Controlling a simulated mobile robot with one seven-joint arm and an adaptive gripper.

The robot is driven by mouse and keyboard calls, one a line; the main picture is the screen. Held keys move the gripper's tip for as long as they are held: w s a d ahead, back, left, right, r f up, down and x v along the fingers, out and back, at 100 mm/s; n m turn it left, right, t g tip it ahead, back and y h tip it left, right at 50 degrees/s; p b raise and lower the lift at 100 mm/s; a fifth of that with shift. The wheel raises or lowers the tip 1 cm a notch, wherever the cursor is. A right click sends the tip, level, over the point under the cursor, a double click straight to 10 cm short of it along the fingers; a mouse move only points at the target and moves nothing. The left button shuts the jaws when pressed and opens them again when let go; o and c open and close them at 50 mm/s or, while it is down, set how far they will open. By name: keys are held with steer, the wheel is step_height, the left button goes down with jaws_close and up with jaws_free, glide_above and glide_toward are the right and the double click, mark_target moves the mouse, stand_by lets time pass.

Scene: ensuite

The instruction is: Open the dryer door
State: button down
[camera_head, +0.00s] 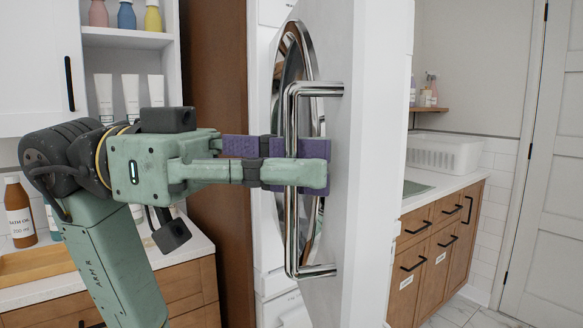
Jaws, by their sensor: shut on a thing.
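The dryer door (372,170) is a white panel standing ajar, swung out from the white dryer body behind it. A round chrome-rimmed window (298,45) shows on it, partly hidden by the handle and my gripper. A chrome bar handle (291,238) runs upright along the door. My gripper (305,165) reaches in from the left, and its purple-padded fingers are shut on the middle of the handle bar. The padded fingers hide that part of the bar.
A wooden counter with drawers (433,240) stands right of the door, with a white basket (445,152) on top. A shelf of bottles (126,38) and a counter with a brown bottle (20,212) are at left. A white panelled door (548,170) is at far right.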

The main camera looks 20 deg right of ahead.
stand_by(0.4)
steer(key=c, duration=2)
jaws_free()
steer(key=shift+o, duration=0.2)
steer(key=v, duration=1.2)
steer(key=shift+w, duration=0.1)
